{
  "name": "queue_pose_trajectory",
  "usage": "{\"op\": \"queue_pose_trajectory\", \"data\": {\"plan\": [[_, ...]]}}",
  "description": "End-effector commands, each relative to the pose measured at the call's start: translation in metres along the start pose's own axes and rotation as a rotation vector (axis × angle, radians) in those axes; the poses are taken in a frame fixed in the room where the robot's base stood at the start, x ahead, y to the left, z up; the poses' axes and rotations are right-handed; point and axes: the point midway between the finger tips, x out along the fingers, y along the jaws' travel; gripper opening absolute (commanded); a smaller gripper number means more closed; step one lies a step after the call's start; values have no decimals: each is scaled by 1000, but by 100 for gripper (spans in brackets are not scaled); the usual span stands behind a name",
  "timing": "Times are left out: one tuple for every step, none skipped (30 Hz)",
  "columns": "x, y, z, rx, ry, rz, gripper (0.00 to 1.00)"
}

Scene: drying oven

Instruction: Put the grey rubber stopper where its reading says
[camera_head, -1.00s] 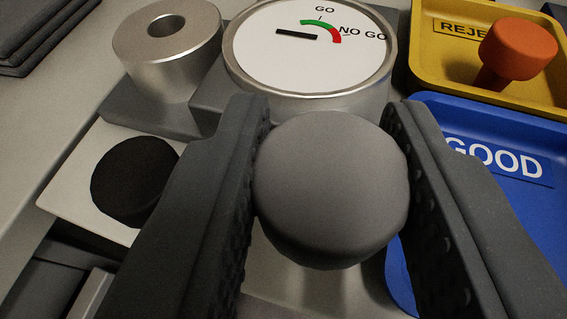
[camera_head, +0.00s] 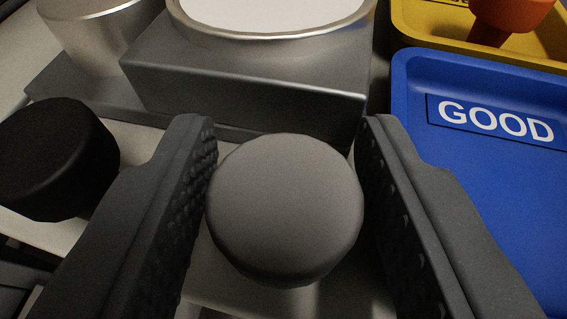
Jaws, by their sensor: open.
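The grey rubber stopper (camera_head: 286,210) sits between the fingers of my gripper (camera_head: 287,150), its rounded top facing me. The fingers are open, one on each side of it, and look very near its sides; I cannot tell whether they touch. The stopper's underside is hidden. The dial gauge (camera_head: 250,85) stands just behind, with only the lower part of its white face in view; its needle and scale are out of the picture. The blue GOOD tray (camera_head: 500,200) is at the right, with bare floor in view. The yellow tray (camera_head: 405,30) is behind it.
A black stopper (camera_head: 55,160) stands on the pale surface left of my gripper, close to the left finger. A metal cylinder (camera_head: 95,35) stands at the back left. An orange stopper (camera_head: 510,15) is in the yellow tray.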

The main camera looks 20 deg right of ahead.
Motion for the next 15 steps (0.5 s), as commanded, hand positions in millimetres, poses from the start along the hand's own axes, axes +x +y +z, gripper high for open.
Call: {"op": "queue_pose_trajectory", "data": {"plan": [[-3, -1, -1, 0, 0, -1, 40], [-6, -1, 0, 0, -1, -1, 40], [-10, -1, 0, -1, -2, -1, 40], [-14, -1, 0, -2, -2, -1, 40], [-19, -1, 0, -2, -2, -2, 40], [-26, -1, 0, -2, -2, -2, 40], [-31, -1, -1, -2, 0, -2, 40], [-37, -1, -2, -1, 1, -2, 40], [-46, -2, -3, -1, 3, -3, 40], [-52, -2, -2, -1, 2, -3, 40], [-58, -1, -2, -2, 1, -2, 40], [-66, -1, -1, -2, 0, -3, 40], [-71, -2, -1, -1, -1, -4, 40], [-77, -2, -1, 0, -1, -3, 40], [-84, -2, -1, 0, -1, -4, 40]]}}
